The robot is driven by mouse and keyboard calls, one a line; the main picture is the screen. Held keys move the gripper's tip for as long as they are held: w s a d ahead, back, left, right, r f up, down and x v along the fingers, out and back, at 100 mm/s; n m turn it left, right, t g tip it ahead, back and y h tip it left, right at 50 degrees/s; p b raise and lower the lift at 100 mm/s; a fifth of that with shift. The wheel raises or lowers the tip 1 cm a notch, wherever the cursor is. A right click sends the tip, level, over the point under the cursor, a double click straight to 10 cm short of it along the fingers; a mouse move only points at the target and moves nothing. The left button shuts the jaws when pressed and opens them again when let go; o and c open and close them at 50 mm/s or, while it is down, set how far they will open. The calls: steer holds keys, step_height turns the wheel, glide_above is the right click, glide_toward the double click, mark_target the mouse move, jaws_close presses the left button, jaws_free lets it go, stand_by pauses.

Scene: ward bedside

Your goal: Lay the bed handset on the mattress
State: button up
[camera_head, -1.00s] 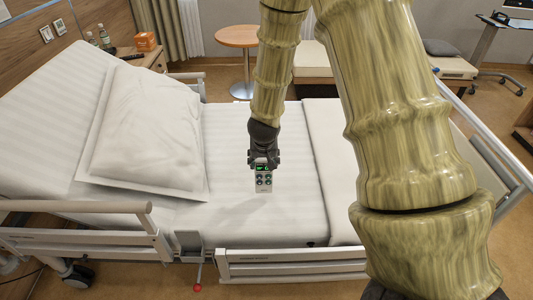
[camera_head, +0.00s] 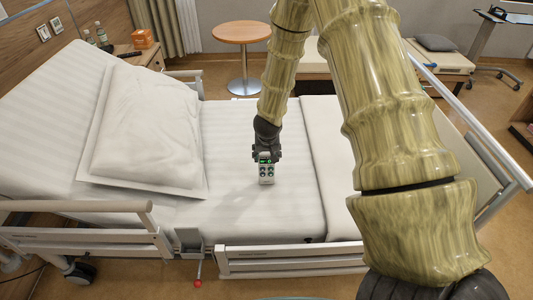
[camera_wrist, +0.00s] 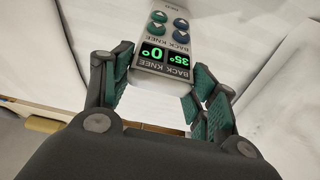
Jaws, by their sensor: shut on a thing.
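The bed handset (camera_head: 266,174) is a light grey remote with dark buttons and a green lit display. My gripper (camera_head: 266,157) is shut on its display end, and the handset hangs below the fingers over the mattress (camera_head: 235,215). In the wrist view the handset (camera_wrist: 170,50) sits between the green-padded fingers (camera_wrist: 160,85), its display reading 0° and 35°. The mattress is white and striped, with its head section raised at the left. Whether the handset's lower end touches the mattress cannot be told.
A white pillow (camera_head: 150,128) lies left of the handset. A folded white cover (camera_head: 320,130) lies to the right. Bed rails (camera_head: 290,262) run along the near side. A round table (camera_head: 241,35) stands behind the bed. Bare mattress surrounds the handset.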

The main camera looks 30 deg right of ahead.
steer(key=shift+a+r, duration=0.1)
steer(key=shift+f, duration=0.2)
steer(key=o, duration=1.4)
steer(key=shift+o, duration=0.2)
steer(key=shift+r, duration=0.1)
